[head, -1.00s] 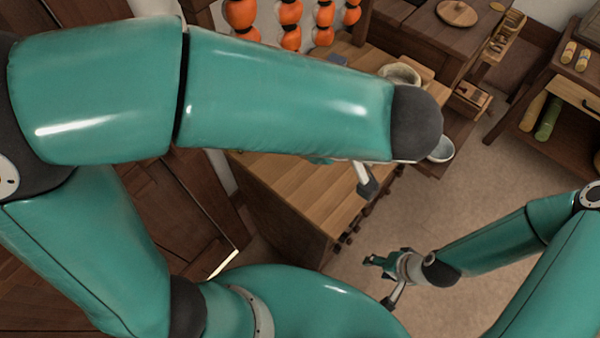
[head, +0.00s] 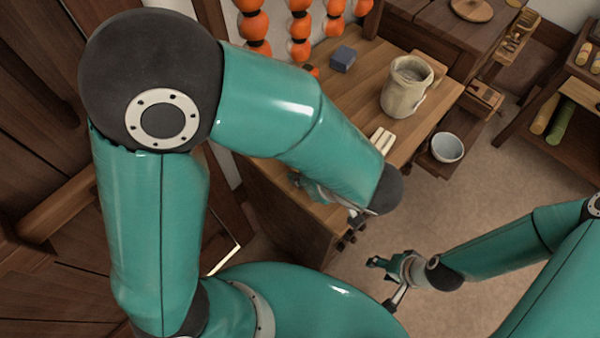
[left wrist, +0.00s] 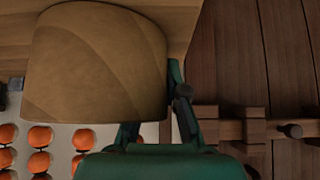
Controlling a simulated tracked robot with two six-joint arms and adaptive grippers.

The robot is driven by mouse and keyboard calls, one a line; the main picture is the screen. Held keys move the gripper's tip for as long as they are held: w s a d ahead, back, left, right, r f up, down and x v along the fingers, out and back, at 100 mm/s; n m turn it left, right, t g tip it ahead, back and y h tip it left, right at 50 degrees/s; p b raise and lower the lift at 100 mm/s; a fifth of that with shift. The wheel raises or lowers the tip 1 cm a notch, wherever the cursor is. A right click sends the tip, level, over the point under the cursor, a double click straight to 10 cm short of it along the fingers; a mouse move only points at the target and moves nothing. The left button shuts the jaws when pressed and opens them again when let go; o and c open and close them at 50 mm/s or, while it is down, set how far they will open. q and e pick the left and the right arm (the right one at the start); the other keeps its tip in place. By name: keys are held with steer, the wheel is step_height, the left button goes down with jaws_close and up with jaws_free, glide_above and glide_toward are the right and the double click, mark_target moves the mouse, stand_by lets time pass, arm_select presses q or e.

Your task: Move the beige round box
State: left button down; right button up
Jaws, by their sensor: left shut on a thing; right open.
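The beige round box (left wrist: 95,62) fills much of the left wrist view, a broad curved tan shape. My left gripper (left wrist: 157,125) is shut on it, with dark and green fingers at its lower right side. In the head view my left arm covers the box, and only small parts of the left gripper show by the bench's near end. My right gripper (head: 383,282) is open and empty above the floor, right of the bench.
On the wooden bench (head: 375,75) stand a beige sack-like jar (head: 406,88), a blue-grey block (head: 343,58) and pale bars (head: 381,139). A white bowl (head: 447,147) is on a lower shelf. Orange strings (head: 300,28) hang behind.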

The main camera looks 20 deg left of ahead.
arm_select(q)
steer(key=c, duration=1.2)
jaws_free()
steer(key=shift+f, duration=0.15)
steer(key=shift+s+d+r, duration=0.15)
steer(key=shift+d+r, duration=0.2)
steer(key=shift+r, duration=0.2)
steer(key=p+v, duration=0.1)
steer(key=v, duration=0.9)
steer(key=shift+d+r, duration=0.2)
steer(key=shift+r, duration=0.15)
steer(key=shift+s, duration=0.2)
